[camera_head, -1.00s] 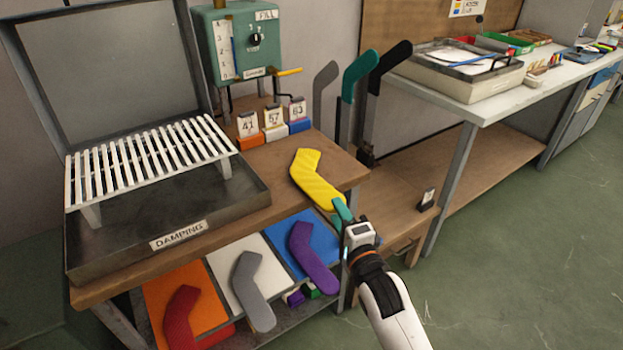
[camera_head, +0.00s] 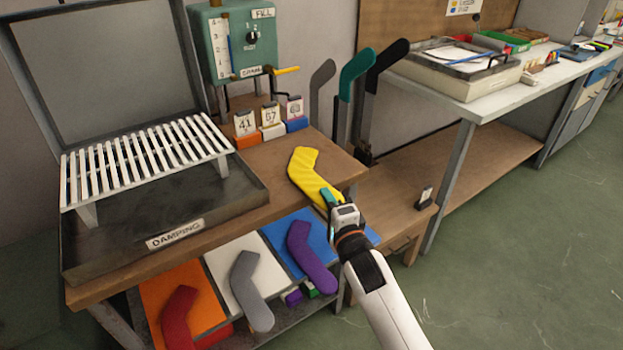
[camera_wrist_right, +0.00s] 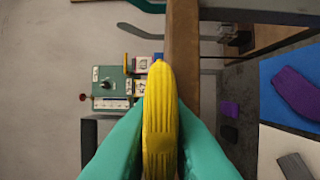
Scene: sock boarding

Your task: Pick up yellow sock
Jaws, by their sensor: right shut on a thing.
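The yellow sock (camera_head: 311,172) is at the right end of the wooden bench top, with its bent end pointing up and left. My right gripper (camera_head: 332,199) is at the sock's lower right end, shut on it. In the right wrist view the yellow sock (camera_wrist_right: 159,115) runs upright between the two teal fingers (camera_wrist_right: 160,150), which press on both its sides. I cannot tell whether the sock rests on the bench or is just above it. My left gripper is not in view.
A damping box (camera_head: 80,248) with a white slatted rack (camera_head: 145,160) stands left on the bench (camera_head: 260,180). Number cards on coloured blocks (camera_head: 270,130) stand behind the sock. Upright boards (camera_head: 355,85) rise behind right. Red (camera_head: 177,318), grey (camera_head: 250,290) and purple (camera_head: 310,258) socks lie on the shelf below.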

